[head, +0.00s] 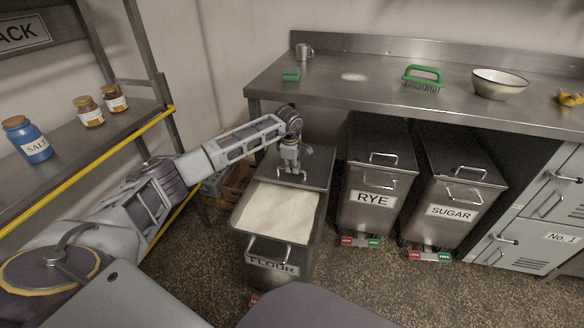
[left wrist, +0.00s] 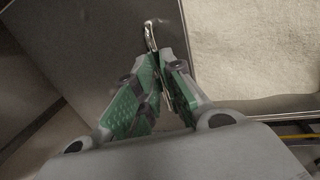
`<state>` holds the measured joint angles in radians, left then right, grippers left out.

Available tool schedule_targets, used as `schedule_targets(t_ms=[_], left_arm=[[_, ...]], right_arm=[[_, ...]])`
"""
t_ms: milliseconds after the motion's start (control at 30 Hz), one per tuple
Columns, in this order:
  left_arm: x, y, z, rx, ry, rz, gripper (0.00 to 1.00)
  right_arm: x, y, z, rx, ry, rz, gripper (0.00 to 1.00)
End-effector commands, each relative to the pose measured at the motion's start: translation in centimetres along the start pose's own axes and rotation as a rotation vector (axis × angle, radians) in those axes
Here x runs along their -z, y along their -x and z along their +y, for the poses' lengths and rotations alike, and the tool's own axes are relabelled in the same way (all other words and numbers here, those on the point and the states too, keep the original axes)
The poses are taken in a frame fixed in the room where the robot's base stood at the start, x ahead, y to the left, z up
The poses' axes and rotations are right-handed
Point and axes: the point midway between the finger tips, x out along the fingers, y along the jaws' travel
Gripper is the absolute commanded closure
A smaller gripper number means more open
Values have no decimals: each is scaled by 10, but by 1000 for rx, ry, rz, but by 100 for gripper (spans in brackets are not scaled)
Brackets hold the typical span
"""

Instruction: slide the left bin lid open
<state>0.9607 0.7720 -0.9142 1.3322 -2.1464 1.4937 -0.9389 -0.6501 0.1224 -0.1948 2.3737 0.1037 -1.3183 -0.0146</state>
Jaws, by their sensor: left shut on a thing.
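The left bin (head: 283,262), labelled FLOUR, stands on the floor in front of the counter. Its steel lid (head: 318,166) is slid back, and pale flour (head: 278,212) shows in the front part of the bin. My left gripper (head: 290,170) is over the lid's front part. In the left wrist view, its green-padded fingers (left wrist: 161,95) are shut on the lid's handle (left wrist: 150,38), whose far end sticks out beyond the fingertips. The lid (left wrist: 95,45) lies left of the flour (left wrist: 250,50). My right gripper is not in view.
Lidded bins labelled RYE (head: 373,198) and SUGAR (head: 450,212) stand to the right under the steel counter (head: 370,90). A shelf (head: 70,135) with jars and a yellow rail is on the left. Open floor lies front right.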

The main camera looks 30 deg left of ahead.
Motion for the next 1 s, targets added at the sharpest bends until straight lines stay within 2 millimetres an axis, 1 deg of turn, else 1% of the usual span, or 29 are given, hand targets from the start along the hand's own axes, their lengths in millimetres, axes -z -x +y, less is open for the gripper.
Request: schedule_targets(t_ms=[167,200,333,367,767,867,1000], left_arm=[[0,0,0,-1,0,0,100],[0,0,0,-1,0,0,87],[0,0,0,-1,0,0,70],[0,0,0,0,0,0,68],[0,2,0,-1,0,0,68],[0,7,0,-2,0,0,68],[1,19,1,-3,0,1,68]], right_arm=[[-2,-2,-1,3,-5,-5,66],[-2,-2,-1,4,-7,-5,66],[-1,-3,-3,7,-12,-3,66],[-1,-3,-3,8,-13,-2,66],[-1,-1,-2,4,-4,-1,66],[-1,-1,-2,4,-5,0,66],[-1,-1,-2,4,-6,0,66]])
